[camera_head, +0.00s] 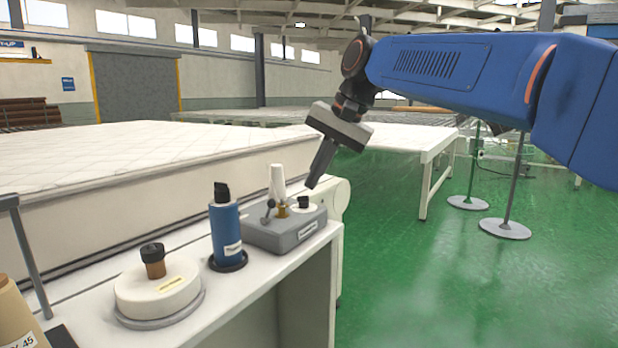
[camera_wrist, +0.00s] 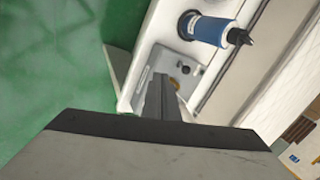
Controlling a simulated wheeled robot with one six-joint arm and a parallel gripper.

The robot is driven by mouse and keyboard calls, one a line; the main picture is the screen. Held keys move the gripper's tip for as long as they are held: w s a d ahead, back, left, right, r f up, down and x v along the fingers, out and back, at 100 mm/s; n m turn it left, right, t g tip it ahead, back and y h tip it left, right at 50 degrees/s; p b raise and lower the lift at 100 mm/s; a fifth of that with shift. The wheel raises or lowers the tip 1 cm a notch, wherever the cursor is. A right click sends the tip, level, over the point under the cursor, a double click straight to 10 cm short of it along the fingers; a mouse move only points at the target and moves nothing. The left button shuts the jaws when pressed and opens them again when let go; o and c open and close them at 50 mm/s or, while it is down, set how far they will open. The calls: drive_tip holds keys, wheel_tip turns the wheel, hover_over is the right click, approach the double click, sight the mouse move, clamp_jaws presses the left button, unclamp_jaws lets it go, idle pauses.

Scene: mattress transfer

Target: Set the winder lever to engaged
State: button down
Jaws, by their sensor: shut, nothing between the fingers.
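A grey box-shaped unit (camera_head: 285,232), which looks like the winder, sits at the right end of the white bench. A small dark lever with a round tip (camera_head: 269,207) stands on its left part, beside a brass post under a white cone (camera_head: 277,183). My gripper (camera_head: 311,184) is shut and empty, pointing down just above the right part of the unit, apart from the lever.
A blue bottle-like spool (camera_head: 225,230) stands just left of the unit. Further left is a white round device with a brown knob (camera_head: 158,290). A large mattress (camera_head: 130,150) lies behind the bench (camera_head: 290,275). Green floor is open to the right.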

sight(270, 209)
drive_tip(key=shift+w+a+f, duration=0.55)
drive_tip(key=shift+a+f, duration=0.5)
drive_tip(key=shift+a, duration=0.05)
drive_tip(key=shift+w+a+f, duration=0.6)
drive_tip(key=shift+a+f, duration=0.4)
drive_tip(key=shift+a, duration=0.05)
drive_tip(key=shift+w+a+f, duration=0.55)
drive_tip(key=shift+a+f, duration=0.5)
drive_tip(key=shift+a, duration=0.05)
drive_tip(key=shift+a+r, duration=0.1)
drive_tip(key=shift+a, duration=0.05)
